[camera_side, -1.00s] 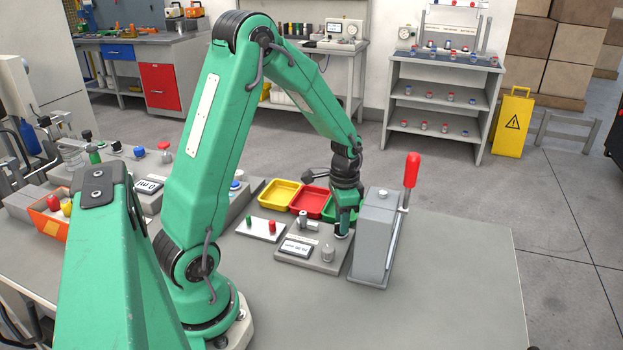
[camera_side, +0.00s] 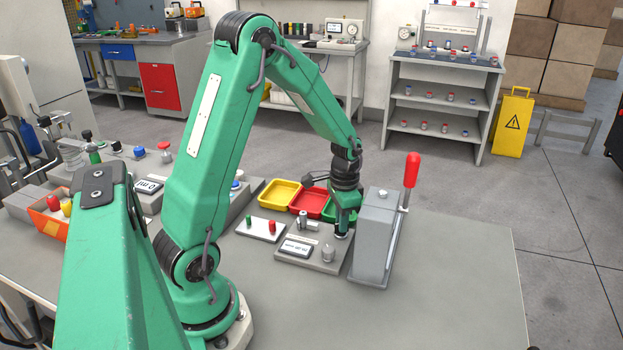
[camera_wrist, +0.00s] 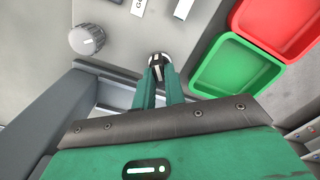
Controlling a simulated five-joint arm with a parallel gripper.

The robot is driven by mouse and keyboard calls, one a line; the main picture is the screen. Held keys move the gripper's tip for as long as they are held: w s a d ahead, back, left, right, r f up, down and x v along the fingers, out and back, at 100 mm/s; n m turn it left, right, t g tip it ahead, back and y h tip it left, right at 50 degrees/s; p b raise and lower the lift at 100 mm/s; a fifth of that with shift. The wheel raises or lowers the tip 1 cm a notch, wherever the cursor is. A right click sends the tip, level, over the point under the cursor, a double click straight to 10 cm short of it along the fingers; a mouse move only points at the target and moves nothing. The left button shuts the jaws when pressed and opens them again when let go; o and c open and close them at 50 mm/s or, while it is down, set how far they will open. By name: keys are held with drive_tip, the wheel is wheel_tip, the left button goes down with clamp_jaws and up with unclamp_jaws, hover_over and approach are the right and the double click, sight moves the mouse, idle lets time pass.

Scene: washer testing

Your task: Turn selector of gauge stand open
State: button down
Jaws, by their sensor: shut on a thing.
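The gauge stand (camera_side: 318,265) is a grey plate on the bench with a small display (camera_side: 296,247), a silver knob (camera_side: 328,254) and an upright metal fitting (camera_side: 303,218). My gripper (camera_side: 342,229) points down at the plate's far right part. In the wrist view my gripper (camera_wrist: 158,76) is shut on a small round dark knob with a white mark, the selector (camera_wrist: 158,60); the fingers hide part of it. The silver knob (camera_wrist: 86,39) stands apart from the fingers there.
A grey lever box (camera_side: 372,245) with a red-handled lever (camera_side: 411,170) stands close at the right. Yellow (camera_side: 279,192), red (camera_side: 309,203) and green (camera_wrist: 236,66) trays lie behind. A small plate (camera_side: 260,229) with green and red pegs is left. Bench front right is clear.

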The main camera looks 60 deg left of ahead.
drive_tip(key=shift+n, duration=0.9)
drive_tip(key=c, duration=1.5)
unclamp_jaws()
drive_tip(key=shift+o, duration=0.2)
drive_tip(key=shift+r, duration=0.2)
drive_tip(key=shift+r, duration=3.75)
